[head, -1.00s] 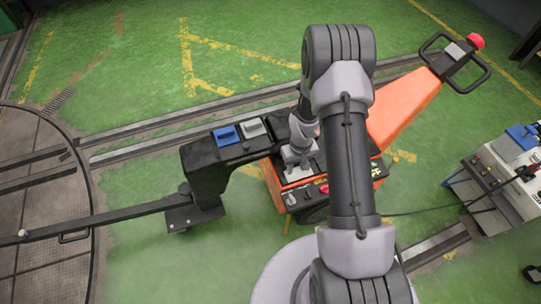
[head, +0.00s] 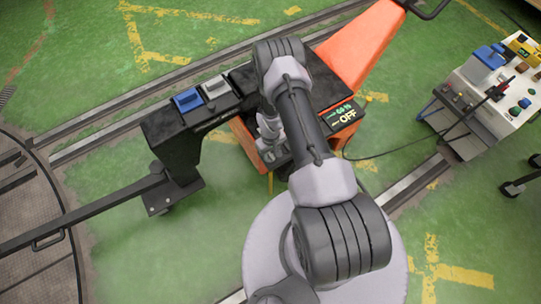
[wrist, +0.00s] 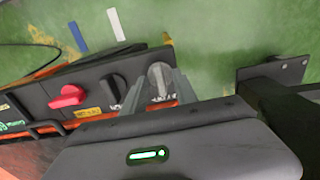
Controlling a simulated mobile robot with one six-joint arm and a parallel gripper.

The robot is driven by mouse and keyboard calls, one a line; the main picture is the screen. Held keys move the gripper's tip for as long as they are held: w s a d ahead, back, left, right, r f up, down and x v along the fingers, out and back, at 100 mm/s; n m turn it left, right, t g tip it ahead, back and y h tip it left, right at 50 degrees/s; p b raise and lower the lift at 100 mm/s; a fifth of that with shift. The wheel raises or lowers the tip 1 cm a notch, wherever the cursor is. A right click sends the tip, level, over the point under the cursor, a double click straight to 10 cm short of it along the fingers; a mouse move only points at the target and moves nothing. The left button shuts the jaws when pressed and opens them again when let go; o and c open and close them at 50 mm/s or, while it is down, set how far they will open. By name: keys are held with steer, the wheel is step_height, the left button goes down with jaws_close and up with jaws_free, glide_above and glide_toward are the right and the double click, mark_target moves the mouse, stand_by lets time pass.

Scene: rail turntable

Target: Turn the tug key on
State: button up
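The orange tug (head: 360,40) stands on the green floor, with a dark control panel at its near end. The tug's display (head: 345,115) reads "60 %" and "OFF". In the wrist view, the silver key (wrist: 160,76) stands at the right end of the panel. A black knob (wrist: 112,91) and a red knob (wrist: 69,97) are left of it. My gripper (wrist: 159,93) has a grey finger on each side of the key; whether they touch it I cannot tell. In the head view, my gripper (head: 271,152) is low at the tug's near side, and my arm hides the key.
A black coupling arm with a blue block (head: 187,100) and a grey block (head: 215,88) reaches left toward the turntable (head: 35,240). A white control cart (head: 490,95) stands at right, its cable running toward the tug. Rails (head: 400,190) cross the floor.

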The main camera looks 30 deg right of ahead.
steer(key=shift+c, duration=0.2)
jaws_close()
steer(key=shift+m, duration=0.4)
steer(key=m, duration=0.8)
steer(key=shift+m, duration=0.3)
steer(key=m, duration=0.4)
steer(key=shift+m, duration=2.2)
